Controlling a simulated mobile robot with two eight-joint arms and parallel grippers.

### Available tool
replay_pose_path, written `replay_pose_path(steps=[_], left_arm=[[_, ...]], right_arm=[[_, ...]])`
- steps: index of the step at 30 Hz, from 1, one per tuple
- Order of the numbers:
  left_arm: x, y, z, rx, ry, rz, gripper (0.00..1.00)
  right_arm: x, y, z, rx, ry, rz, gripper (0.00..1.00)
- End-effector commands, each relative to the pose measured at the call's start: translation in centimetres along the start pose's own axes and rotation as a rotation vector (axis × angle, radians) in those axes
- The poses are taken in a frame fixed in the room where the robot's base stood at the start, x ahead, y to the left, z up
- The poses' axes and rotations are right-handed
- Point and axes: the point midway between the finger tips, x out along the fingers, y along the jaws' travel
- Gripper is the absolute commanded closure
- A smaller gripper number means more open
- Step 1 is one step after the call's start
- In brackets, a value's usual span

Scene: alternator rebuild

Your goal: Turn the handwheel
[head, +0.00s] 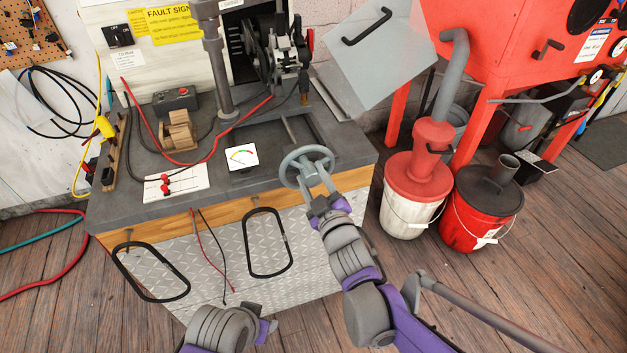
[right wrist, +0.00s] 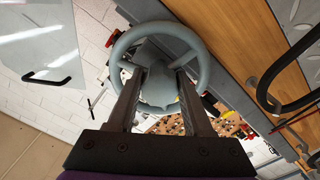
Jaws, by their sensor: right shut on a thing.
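The grey handwheel (head: 283,170) sits at the front right corner of the dark bench top, and its rim and hub also show in the right wrist view (right wrist: 158,93). My right gripper (head: 317,177) reaches it from the front right. In the right wrist view its two fingers (right wrist: 160,76) lie on either side of the wheel's hub, inside the rim, and are shut on the wheel. Part of the wheel's face is hidden by the fingers. My left gripper (head: 264,328) hangs low at the bottom of the head view, away from the wheel, with its fingers unclear.
The bench (head: 130,216) carries a gauge (head: 243,156), a white terminal board (head: 177,182) and red leads. Two black hoops (head: 267,243) hang on its front. A white bucket (head: 405,215) and a red bucket (head: 478,215) stand right of it. The floor in front is clear.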

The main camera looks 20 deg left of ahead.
Motion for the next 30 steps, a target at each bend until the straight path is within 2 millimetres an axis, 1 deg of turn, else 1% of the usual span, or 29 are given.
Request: replay_pose_path(steps=[1,30], left_arm=[[0.6,0.0,0.2,0.0,-0.002,0.0,0.5],[7.0,0.0,1.8,0.0,-0.018,0.0,0.5]], right_arm=[[0.0,-0.2,0.2,0.046,-0.001,-0.001,1.0],[0.0,-0.4,0.0,0.967,-0.001,0.0,1.0]])
